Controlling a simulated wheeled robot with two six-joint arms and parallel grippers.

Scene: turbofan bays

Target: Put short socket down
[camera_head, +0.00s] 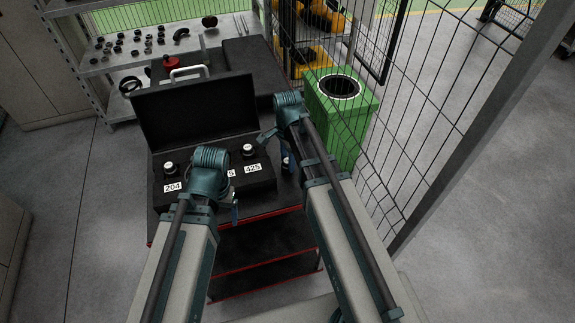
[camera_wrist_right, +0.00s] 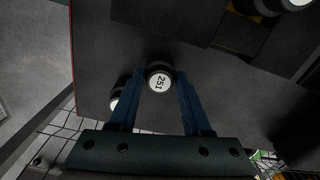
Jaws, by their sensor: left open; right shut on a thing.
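In the right wrist view my right gripper (camera_wrist_right: 158,105) is shut on a black socket with a white end marked 251 (camera_wrist_right: 159,79), over the dark cart top. Another socket (camera_wrist_right: 117,100) is partly hidden behind the left finger. In the head view the right gripper (camera_head: 286,163) is to the right of the open black case (camera_head: 158,202), mostly hidden by my arm. My left gripper (camera_head: 235,208) is open at the case's front, mostly hidden behind its wrist. The case holds sockets above labels 204 (camera_head: 171,168) and 425 (camera_head: 250,154); a middle label is mostly covered.
The cart (camera_head: 262,243) has red edges and a dark top. A green bin (camera_head: 340,112) stands at the right, beside a wire mesh fence (camera_head: 425,110). A shelf (camera_head: 125,60) with small parts is at the back left. The case lid (camera_head: 195,112) stands up.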

